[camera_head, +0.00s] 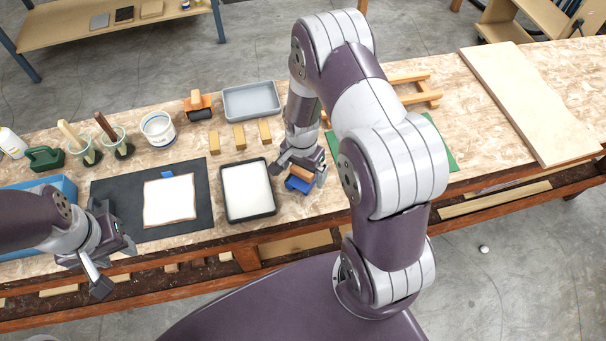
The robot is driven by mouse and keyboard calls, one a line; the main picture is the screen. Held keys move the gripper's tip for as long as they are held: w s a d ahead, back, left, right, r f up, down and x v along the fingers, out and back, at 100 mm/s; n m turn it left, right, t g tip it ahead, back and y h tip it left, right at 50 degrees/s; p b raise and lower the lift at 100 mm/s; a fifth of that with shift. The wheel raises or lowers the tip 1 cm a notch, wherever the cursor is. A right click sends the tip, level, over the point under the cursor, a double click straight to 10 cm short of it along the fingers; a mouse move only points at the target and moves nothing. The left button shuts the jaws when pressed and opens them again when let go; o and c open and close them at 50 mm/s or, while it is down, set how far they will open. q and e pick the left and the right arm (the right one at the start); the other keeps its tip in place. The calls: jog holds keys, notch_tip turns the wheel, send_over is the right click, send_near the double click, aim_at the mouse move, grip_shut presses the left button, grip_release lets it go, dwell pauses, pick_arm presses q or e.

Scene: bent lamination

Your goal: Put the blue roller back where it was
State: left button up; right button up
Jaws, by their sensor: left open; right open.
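The blue roller (297,184) lies on the wooden bench just right of the black tray (226,207), which holds a white layer. A wooden part shows above the blue part. My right gripper (299,171) is open, pointing down over the roller, with its fingers near either side of it. Whether the fingers touch it I cannot tell, and the gripper and arm hide part of the roller's surroundings. My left gripper (110,272) is open and empty at the front edge of the bench, low on the left, away from the roller.
A dark mat (108,195) with a cream sheet (170,202) lies left of the black tray. A large board (528,103) lies right.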

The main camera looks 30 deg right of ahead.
aim_at(302, 170)
jog(key=shift+n, duration=0.3)
jog(key=r, duration=1)
jog(key=shift+s+a+r+b, duration=0.1)
jog(key=shift+s+a+b, duration=0.1)
jog(key=shift+b, duration=0.2)
jog(key=s+a+r+n+t, duration=0.1)
jog(key=s+a+r+n, duration=0.3)
jog(key=s+n, duration=0.5)
notch_tip(302, 170, up, 3)
jog(key=shift+a+f+n+t, duration=0.1)
jog(key=shift+a+n+t, duration=0.25)
jog(key=shift+n, duration=0.85)
